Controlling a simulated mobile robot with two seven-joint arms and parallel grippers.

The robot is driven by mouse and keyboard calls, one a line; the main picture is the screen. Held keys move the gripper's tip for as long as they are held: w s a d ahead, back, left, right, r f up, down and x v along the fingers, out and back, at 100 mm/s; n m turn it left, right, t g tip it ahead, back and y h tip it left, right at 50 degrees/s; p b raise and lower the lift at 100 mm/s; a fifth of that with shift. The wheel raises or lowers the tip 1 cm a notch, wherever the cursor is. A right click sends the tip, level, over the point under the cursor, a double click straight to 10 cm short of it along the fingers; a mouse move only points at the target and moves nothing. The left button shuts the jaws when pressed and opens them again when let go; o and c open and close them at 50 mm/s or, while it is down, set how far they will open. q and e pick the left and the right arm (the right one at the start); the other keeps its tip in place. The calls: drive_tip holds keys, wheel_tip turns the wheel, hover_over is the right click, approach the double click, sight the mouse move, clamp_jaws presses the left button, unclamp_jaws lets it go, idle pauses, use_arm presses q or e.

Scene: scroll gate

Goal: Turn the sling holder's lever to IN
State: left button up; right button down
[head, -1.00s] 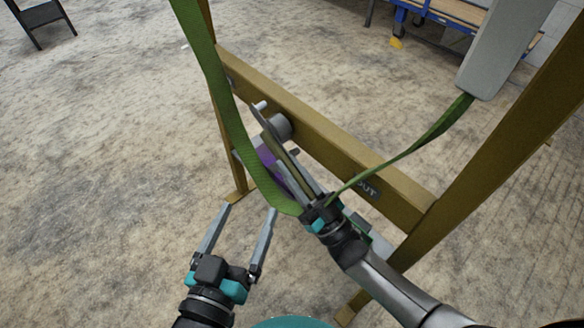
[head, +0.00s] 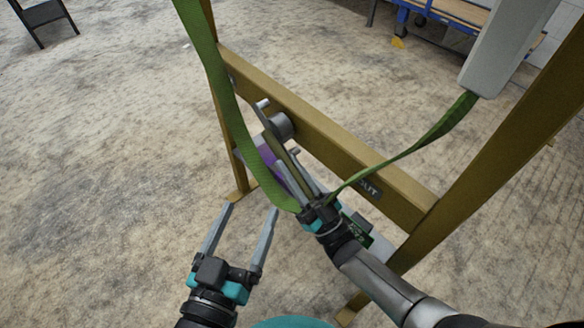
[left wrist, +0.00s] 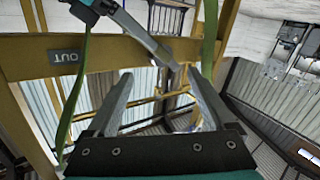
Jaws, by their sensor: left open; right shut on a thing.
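The sling holder has a round grey hub (head: 282,126) on the gold cross beam (head: 330,139), with pale pegs and a purple part (head: 267,157) beside it. The lever cannot be clearly told apart from these parts. My left gripper (head: 249,206) is open and empty, lower left of the holder.
Gold uprights (head: 480,150) stand at both ends of the beam. A grey block (head: 500,50) at the upper right has the sling's other part running to it. A blue cart (head: 455,18) stands behind.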

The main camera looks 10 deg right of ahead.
use_arm(q)
drive_tip(key=shift+s+d+r+m+h, duration=0.2)
drive_tip(key=shift+d+m+h, duration=0.35)
drive_tip(key=shift+m, duration=0.25)
drive_tip(key=shift+c, duration=1.4)
drive_tip(key=d+m+g+h, duration=0.1)
drive_tip(key=m, duration=0.2)
drive_tip(key=s+d+m+g+h, duration=0.1)
drive_tip(key=m, duration=0.2)
drive_tip(key=s+d+r+m+g+h, duration=0.1)
drive_tip(key=m, duration=0.2)
drive_tip(key=shift+s+d, duration=0.25)
drive_tip(key=c, duration=0.6)
drive_tip(key=m, duration=0.1)
drive_tip(key=s+m+g, duration=0.1)
drive_tip(key=m+g+h, duration=0.1)
drive_tip(key=m, duration=0.1)
drive_tip(key=shift+s+d+f, duration=0.25)
drive_tip(key=shift+d, duration=0.15)
clamp_jaws()
use_arm(e)
drive_tip(key=shift+f, duration=0.1)
use_arm(q)
drive_tip(key=w+d+f, duration=0.5)
drive_tip(key=w, duration=0.3)
drive_tip(key=shift+w+d+f, duration=0.15)
drive_tip(key=shift+w+d, duration=0.1)
drive_tip(key=shift+w, duration=0.05)
